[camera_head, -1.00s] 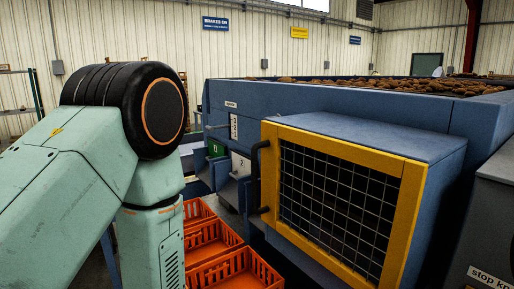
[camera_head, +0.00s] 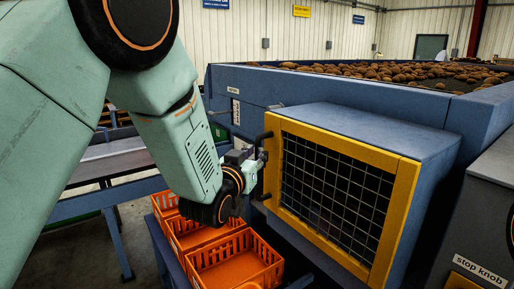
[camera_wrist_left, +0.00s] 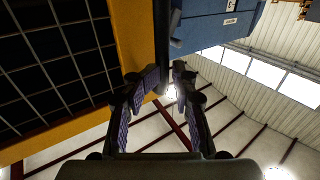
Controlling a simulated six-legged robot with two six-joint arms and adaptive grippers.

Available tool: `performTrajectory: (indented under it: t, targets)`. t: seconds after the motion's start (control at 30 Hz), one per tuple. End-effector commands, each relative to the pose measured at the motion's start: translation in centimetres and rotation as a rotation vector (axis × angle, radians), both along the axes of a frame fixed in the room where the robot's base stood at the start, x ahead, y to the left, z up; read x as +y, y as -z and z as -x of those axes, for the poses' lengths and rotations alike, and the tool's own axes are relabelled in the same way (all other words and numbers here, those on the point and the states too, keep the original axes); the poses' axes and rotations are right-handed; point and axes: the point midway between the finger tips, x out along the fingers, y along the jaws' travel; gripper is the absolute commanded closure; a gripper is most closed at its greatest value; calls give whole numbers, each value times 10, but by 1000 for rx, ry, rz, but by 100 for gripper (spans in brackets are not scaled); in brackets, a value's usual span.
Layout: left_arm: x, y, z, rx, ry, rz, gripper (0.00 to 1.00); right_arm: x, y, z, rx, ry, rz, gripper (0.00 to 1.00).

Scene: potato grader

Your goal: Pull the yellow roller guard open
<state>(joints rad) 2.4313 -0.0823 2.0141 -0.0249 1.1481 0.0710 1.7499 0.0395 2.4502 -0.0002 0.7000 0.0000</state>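The yellow roller guard (camera_head: 400,215) is a yellow frame with wire mesh, flush on the front of a blue housing. It looks closed. Its dark handle (camera_head: 266,148) stands upright at the frame's left edge. My left gripper (camera_head: 257,163) is at this handle, about mid-height. In the left wrist view, the guard (camera_wrist_left: 135,45) lies on the left and the dark handle (camera_wrist_left: 162,35) runs down towards the fingertips. My left gripper's fingers (camera_wrist_left: 166,82) are spread, with a gap between them at the bar; contact cannot be told. My right gripper is not in view.
Orange crates (camera_head: 235,265) stand below and left of the guard. The blue grader (camera_head: 350,95) behind holds many potatoes (camera_head: 400,72). A dark panel labelled "stop knob" (camera_head: 480,268) is at the right. A blue-framed table (camera_head: 110,165) is at the left.

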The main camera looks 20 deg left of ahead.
Motion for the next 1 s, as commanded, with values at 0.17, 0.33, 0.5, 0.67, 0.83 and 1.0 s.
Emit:
performTrajectory:
  t: [0.17,0.33,0.5,0.67,0.83,1.0]
  targets:
    - [0,-6,-16,-14,-2,2,77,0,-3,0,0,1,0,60]
    - [1,-5,-19,-12,-5,4,77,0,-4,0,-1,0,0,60]
    - [2,-3,-18,-8,-8,5,77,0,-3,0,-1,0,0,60]
    - [1,-2,-18,-7,-7,5,81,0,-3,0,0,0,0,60]
    - [2,-2,-18,-6,-8,5,95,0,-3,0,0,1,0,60]
    - [2,-2,-18,-5,-9,5,100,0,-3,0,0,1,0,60]
